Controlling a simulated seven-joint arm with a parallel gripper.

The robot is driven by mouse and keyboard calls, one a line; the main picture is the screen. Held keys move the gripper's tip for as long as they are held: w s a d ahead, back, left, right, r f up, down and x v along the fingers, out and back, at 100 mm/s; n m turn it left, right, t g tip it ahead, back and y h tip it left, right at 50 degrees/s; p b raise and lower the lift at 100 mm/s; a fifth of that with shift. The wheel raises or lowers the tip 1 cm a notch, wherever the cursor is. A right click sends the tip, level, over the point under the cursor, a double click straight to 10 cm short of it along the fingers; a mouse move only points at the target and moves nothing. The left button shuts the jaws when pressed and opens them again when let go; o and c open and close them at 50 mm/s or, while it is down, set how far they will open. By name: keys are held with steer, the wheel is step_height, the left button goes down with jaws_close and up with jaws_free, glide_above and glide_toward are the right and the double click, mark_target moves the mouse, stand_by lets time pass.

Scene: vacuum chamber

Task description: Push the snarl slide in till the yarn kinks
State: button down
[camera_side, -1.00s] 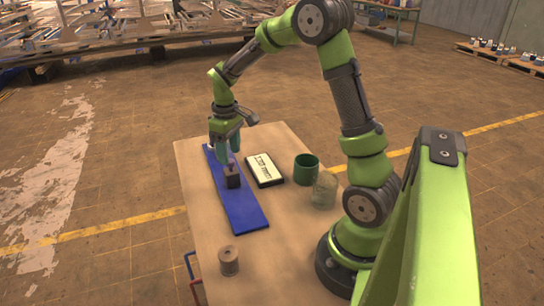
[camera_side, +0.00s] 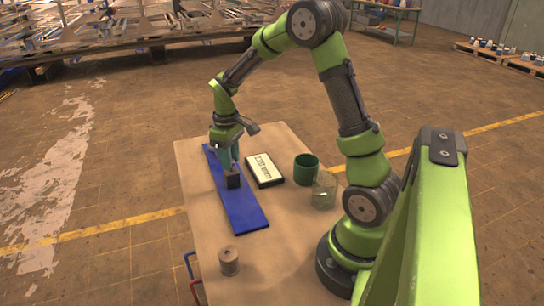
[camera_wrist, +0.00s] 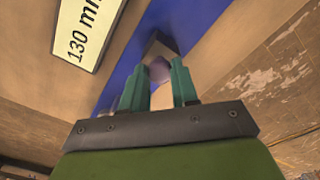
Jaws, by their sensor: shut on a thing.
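A dark block (camera_side: 233,181), apparently the slide, sits on a long blue board (camera_side: 248,216) on the table. In the side view my gripper (camera_side: 230,164) reaches down to the block from its far side, with teal fingers. In the wrist view the fingers (camera_wrist: 158,72) are closed on a rounded purplish part (camera_wrist: 159,69) at the near side of the block (camera_wrist: 162,46). I cannot make out any yarn. A white panel with a black frame (camera_side: 264,170) lies right of the board; in the wrist view it reads "130 mm" (camera_wrist: 86,28).
A green cup (camera_side: 306,169) and a clear glass jar (camera_side: 325,190) stand right of the panel, near my arm. A tan spool (camera_side: 229,261) stands near the table's front left edge.

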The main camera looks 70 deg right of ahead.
steer(key=shift+d, duration=0.1)
steer(key=shift+w+d, duration=0.45)
steer(key=shift+w, duration=0.1)
steer(key=c, duration=0.9)
jaws_free()
steer(key=shift+o, duration=0.2)
step_height(320, 180, up, 17)
